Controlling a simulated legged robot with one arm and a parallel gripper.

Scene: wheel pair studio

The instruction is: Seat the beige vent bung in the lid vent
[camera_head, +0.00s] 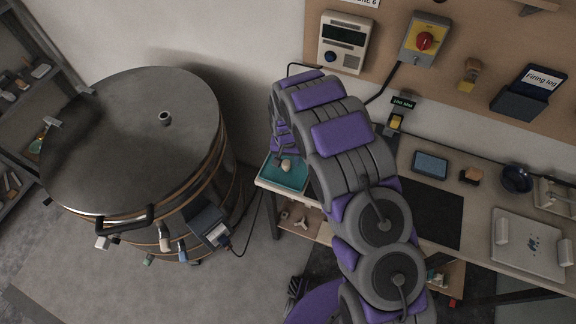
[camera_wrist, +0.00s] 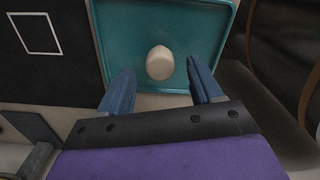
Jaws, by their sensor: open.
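The beige vent bung (camera_wrist: 160,62) lies in a teal tray (camera_wrist: 112,38). In the head view the bung (camera_head: 286,166) sits in the same tray (camera_head: 284,182) at the left end of the bench. My gripper (camera_wrist: 163,80) is open, its two blue fingers apart on either side of the bung in the wrist view. Whether the fingers are level with the bung I cannot tell. The lid vent (camera_head: 165,118) is a small round light-rimmed fitting on the grey metal lid (camera_head: 120,150) of the large drum at left. My arm hides part of the bench.
A black lid handle (camera_head: 126,220) and several clamps line the drum's near edge. A wall panel with a red knob (camera_head: 425,40) rises behind. A gap separates drum and bench.

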